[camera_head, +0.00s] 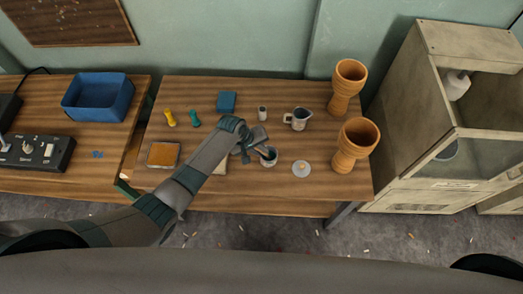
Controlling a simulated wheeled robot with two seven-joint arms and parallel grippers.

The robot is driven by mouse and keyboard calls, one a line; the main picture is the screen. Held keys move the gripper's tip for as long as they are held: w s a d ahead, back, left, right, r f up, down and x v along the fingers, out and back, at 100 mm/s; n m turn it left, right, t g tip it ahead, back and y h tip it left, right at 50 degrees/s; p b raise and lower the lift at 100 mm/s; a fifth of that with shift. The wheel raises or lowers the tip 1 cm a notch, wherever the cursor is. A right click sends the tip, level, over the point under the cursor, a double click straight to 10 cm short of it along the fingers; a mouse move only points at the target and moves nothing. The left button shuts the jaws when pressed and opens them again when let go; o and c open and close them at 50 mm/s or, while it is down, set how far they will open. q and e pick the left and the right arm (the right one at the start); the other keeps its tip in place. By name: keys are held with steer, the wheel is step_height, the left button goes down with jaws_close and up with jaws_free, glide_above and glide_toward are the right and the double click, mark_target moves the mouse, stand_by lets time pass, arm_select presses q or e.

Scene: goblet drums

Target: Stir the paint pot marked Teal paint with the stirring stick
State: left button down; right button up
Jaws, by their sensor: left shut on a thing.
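A small paint pot (270,160) with a dark teal inside stands near the front middle of the wooden table; its label is too small to read. My left gripper (257,148) is just above and left of the pot, shut on the thin stirring stick (263,152). The stick slants down to the pot's mouth, and its lower end seems to be inside. The gripper hides most of the stick. My right gripper is not in view.
A pale disc (301,169) lies right of the pot. A metal jug (298,118) and a small white container (262,114) stand behind. Two orange goblet drums (355,145) stand at the right edge. A tray (163,154) and a blue block (226,102) lie leftward.

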arm_select(q)
steer(key=shift+v, duration=3)
steer(key=shift+r, duration=0.1)
steer(key=shift+r, duration=2.4)
